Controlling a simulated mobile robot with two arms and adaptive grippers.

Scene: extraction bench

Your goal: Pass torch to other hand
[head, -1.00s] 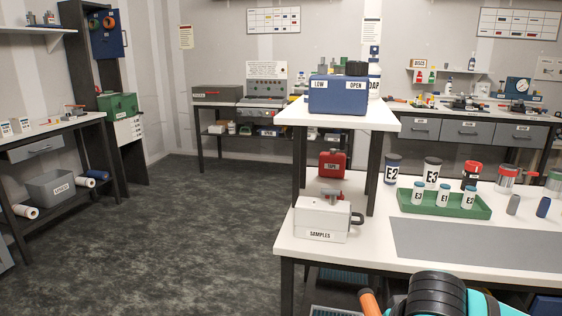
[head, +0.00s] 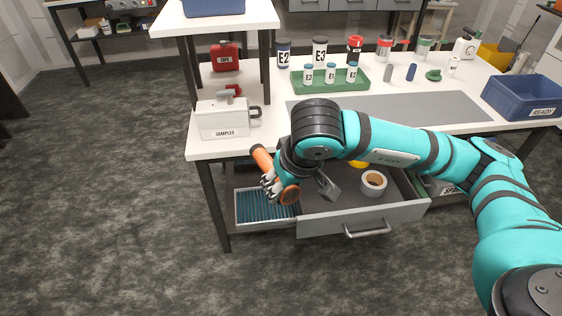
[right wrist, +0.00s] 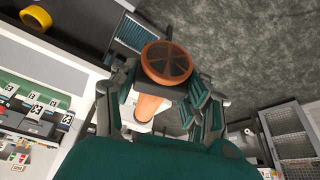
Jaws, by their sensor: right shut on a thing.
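The torch (head: 262,158) is an orange cylinder with a wider round head. My right gripper (head: 275,186) is shut around it and holds it in the air, tilted, in front of the bench's left front part and above the blue ribbed tray. In the right wrist view the torch (right wrist: 165,62) sits between the fingers of my right gripper (right wrist: 160,100), its round head facing the camera. Part of the torch's body is hidden by the fingers. My left gripper is in neither view.
An open drawer (head: 400,212) under the bench holds a tape roll (head: 373,183). A white SAMPLES box (head: 222,120) stands at the bench's left front corner. A green tray (head: 300,84) of vials and a blue READY bin (head: 520,97) are on the bench. Floor to the left is clear.

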